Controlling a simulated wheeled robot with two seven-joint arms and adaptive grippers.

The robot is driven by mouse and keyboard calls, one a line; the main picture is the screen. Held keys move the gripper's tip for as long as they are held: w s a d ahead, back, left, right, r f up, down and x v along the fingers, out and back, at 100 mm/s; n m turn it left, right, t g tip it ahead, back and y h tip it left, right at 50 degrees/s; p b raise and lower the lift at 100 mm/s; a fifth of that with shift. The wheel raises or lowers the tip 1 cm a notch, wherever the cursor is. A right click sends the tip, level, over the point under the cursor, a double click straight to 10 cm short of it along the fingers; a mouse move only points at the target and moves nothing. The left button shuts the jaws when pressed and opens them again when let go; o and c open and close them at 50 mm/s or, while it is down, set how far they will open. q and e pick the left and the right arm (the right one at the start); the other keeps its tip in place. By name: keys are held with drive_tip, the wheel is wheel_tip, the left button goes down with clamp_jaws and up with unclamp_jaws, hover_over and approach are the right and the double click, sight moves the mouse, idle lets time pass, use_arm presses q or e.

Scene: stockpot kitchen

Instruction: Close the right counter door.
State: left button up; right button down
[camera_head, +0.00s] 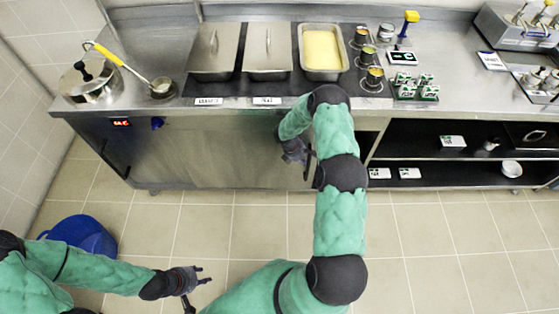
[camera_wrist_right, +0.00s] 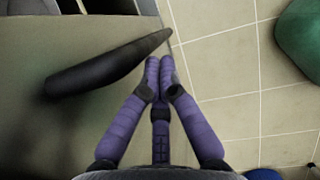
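The counter's grey metal front (camera_head: 215,160) runs below the worktop in the head view. A dark bar handle (camera_head: 307,165) shows near its right end, beside my right gripper (camera_head: 298,152). My forearm hides much of the right door there, so its exact angle is unclear. In the right wrist view, the grey door panel (camera_wrist_right: 60,125) fills the left side, with the dark handle (camera_wrist_right: 105,67) across it. The right gripper's purple fingers (camera_wrist_right: 160,65) are together, just below the handle's right end, not around it. My left gripper (camera_head: 202,282) is open and empty over the floor.
Open shelves (camera_head: 465,154) with small items lie right of the arm. A blue bucket (camera_head: 82,236) stands on the floor at left. The worktop holds a pot (camera_head: 90,82), a ladle and food pans (camera_head: 323,52). Tiled floor before the counter is mostly clear.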

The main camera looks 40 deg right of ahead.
drive_tip(key=s+d, duration=0.7)
drive_tip(key=d, duration=0.3)
drive_tip(key=shift+s+d, duration=0.3)
